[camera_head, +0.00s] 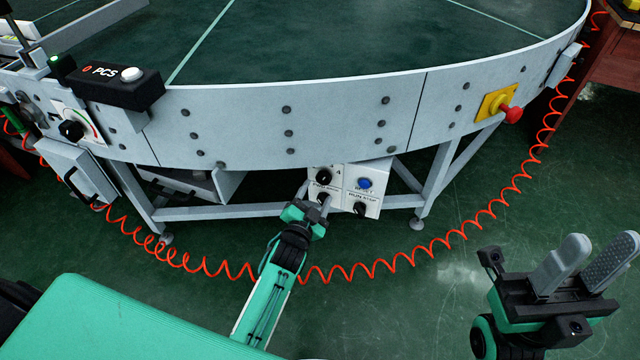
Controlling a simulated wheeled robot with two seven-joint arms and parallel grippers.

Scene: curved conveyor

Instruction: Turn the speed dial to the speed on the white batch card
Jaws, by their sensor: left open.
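A white control box (345,190) hangs under the curved conveyor's front edge. At its upper left is a black dial (323,177) with a "4" printed beside it; its other numbers are too small or hidden to read. My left gripper (315,196) is open, with its fingers at the box's left part just below that dial; I cannot tell whether they touch anything. It partly hides the box's lower left. My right gripper (585,265) is open and empty at the lower right, away from the conveyor. I cannot make out a white batch card.
The box also bears a blue reset button (364,183) and a run-stop switch (360,208). Another black knob (71,130) with a coloured scale sits at the far left. A red emergency button (511,114) is at the right. A coiled red cable (400,262) hangs before the conveyor legs.

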